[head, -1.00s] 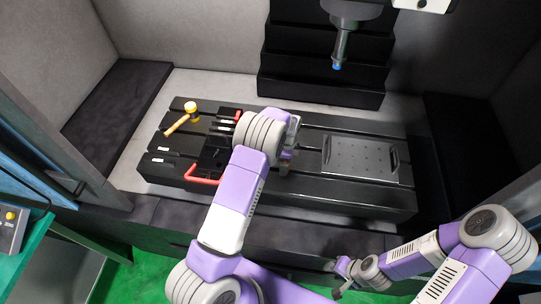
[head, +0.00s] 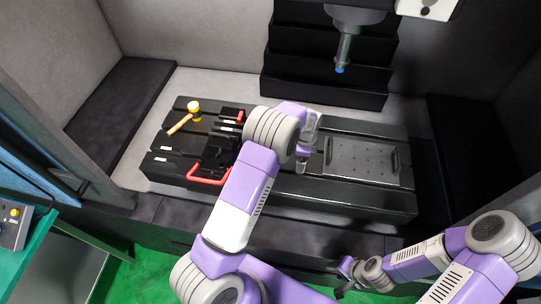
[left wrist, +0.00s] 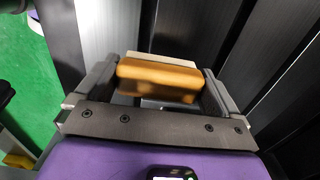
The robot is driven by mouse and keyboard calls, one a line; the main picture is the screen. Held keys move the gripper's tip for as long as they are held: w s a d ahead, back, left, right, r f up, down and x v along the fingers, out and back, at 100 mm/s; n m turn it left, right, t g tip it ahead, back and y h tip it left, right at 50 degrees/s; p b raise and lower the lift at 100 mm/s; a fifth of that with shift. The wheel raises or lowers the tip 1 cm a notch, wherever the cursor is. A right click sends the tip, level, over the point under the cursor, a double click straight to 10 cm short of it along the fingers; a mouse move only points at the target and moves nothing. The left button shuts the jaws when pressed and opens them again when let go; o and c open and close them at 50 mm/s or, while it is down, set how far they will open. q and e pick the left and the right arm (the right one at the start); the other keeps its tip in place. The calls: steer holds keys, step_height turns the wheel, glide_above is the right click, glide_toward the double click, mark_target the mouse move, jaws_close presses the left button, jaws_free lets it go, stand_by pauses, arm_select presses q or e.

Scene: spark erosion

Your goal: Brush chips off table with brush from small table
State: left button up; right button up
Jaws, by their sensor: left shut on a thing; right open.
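My left gripper (head: 304,150) is over the middle of the black slotted machine table (head: 290,188). In the left wrist view the left gripper (left wrist: 152,88) is shut on the brush (left wrist: 158,76), which has an orange-brown wooden body with a pale strip along its far side. The brush lies crosswise between the fingers, above dark slotted metal. In the head view my arm and gripper mostly hide the brush. I cannot make out separate chips on the table. My right gripper (head: 345,276) is low in front of the machine, open and empty.
A perforated grey plate with handles (head: 362,158) lies on the table's right part. A black vise with a red handle (head: 209,180) and a yellow-headed mallet (head: 183,117) are on the left. A blue-tipped machine head (head: 343,55) hangs above the back.

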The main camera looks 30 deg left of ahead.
arm_select(q)
steer(key=shift+r+p, duration=0.8)
steer(key=shift+r, duration=1.1)
